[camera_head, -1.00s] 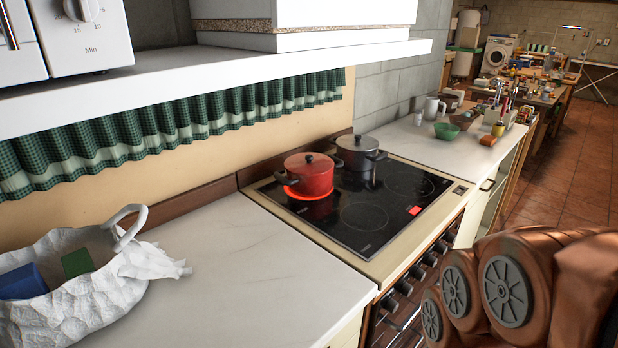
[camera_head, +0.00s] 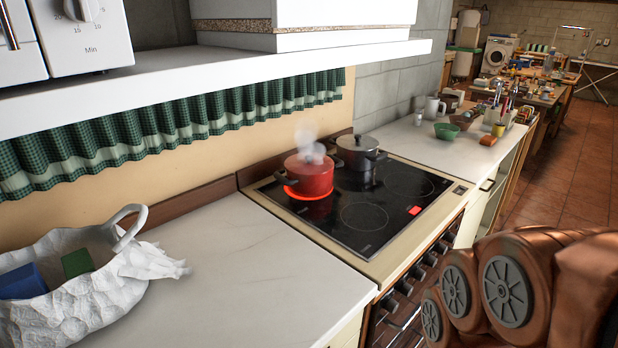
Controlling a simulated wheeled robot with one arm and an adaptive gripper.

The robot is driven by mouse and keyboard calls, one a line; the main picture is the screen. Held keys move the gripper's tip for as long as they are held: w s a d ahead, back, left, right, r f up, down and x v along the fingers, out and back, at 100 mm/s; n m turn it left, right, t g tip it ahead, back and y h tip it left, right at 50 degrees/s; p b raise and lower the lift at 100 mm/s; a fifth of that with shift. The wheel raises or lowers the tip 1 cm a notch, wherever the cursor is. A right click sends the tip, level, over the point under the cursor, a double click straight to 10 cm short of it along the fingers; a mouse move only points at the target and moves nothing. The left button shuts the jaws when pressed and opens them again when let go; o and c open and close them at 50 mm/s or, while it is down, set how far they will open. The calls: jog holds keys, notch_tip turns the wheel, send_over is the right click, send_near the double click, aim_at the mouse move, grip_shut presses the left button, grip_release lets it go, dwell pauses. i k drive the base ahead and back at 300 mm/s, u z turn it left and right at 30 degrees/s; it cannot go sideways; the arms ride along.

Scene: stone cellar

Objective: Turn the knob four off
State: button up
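The stove (camera_head: 452,203) has a row of dark knobs (camera_head: 417,272) along its front panel. The knobs are seen steeply from above, so I cannot tell their settings or which one is number four. White steam (camera_head: 308,142) rises over the lid. A dark grey pot (camera_head: 360,150) stands behind it on the cooktop. My arm shows at the lower right, close to the stove front. My gripper is out of view.
White counters (camera_head: 255,275) flank the stove. A green bowl (camera_head: 446,131) and mug (camera_head: 433,107) sit on the far counter. A white shelf (camera_head: 240,75) overhangs the left counter. Tiled floor (camera_head: 560,190) is open at right.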

aim_at(431, 261)
jog(key=z, duration=0.7)
jog(key=i, duration=0.1)
jog(key=u, duration=0.1)
jog(key=k, duration=0.5)
jog(key=z, duration=1.05)
jog(key=i, duration=0.7)
jog(key=u, duration=1.25)
